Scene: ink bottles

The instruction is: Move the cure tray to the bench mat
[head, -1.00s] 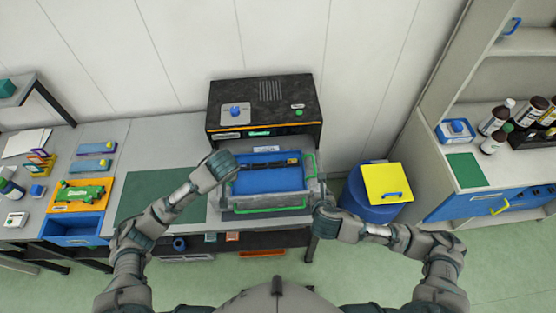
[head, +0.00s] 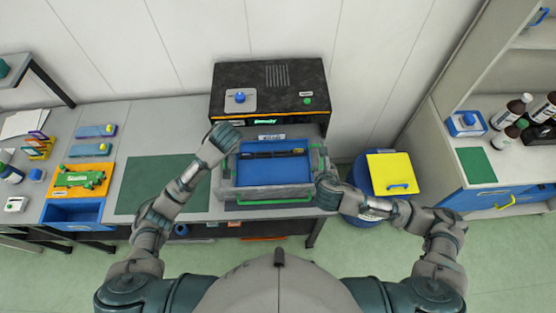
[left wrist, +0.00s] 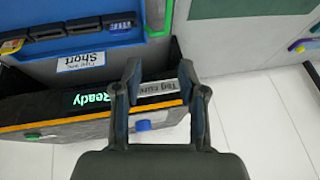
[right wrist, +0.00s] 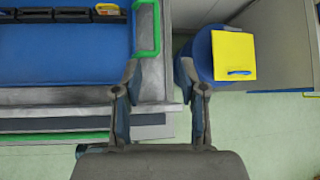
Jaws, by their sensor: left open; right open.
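The cure tray (head: 272,172) is blue with green side handles and holds a dark strip of small items. It sits in the pulled-out drawer of the black curing unit. The green bench mat (head: 160,185) lies bare on the bench to the left. My left gripper (head: 230,132) is open and empty at the tray's left rear, near the unit's front in the left wrist view (left wrist: 160,75). My right gripper (head: 322,178) is open and empty near the right handle (right wrist: 147,28), apart from it in the right wrist view (right wrist: 160,74).
The curing unit (head: 268,90) shows "Ready" behind the tray. A green bar (head: 270,201) runs along the drawer front. A blue bin with a yellow lid (head: 393,172) stands right of the bench. An orange plate with a green part (head: 82,179) lies left of the mat.

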